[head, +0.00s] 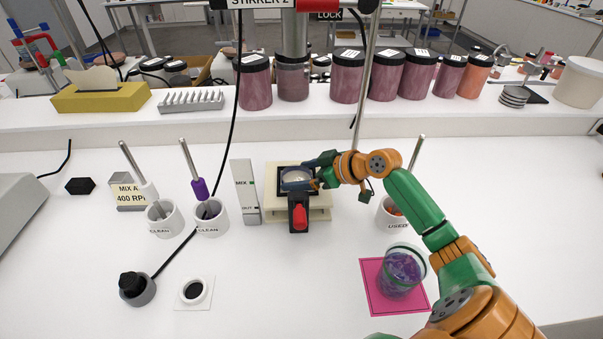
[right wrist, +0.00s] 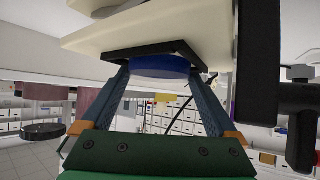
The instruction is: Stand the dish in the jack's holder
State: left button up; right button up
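The jack (head: 318,212) stands mid-bench, a cream block with a black front piece and red knob. Its black square holder (head: 281,189) is on top and also shows in the right wrist view (right wrist: 118,56). The shallow round dish (head: 297,177) is at the holder, level as far as I can see; in the right wrist view its blue side (right wrist: 160,68) is against or very near the black holder. My right gripper (head: 311,172) has a finger on each side of the dish, seemingly touching its rim. Whether the dish rests fully is hidden. My left gripper is out of view.
White cups with stirrers (head: 211,220) are further left, another cup (head: 388,216) right. A purple-filled glass jar (head: 401,270) stands on a pink mat (head: 378,298). The front centre is clear.

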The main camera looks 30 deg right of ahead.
jog(key=shift+d, duration=0.1)
dwell(0.3)
jog(key=shift+s+r, duration=0.1)
jog(key=shift+r, duration=0.15)
jog(key=b+v, duration=0.2)
jog(key=v, duration=0.9)
jog(key=shift+s+d+r, duration=0.2)
jog(key=shift+s, duration=0.1)
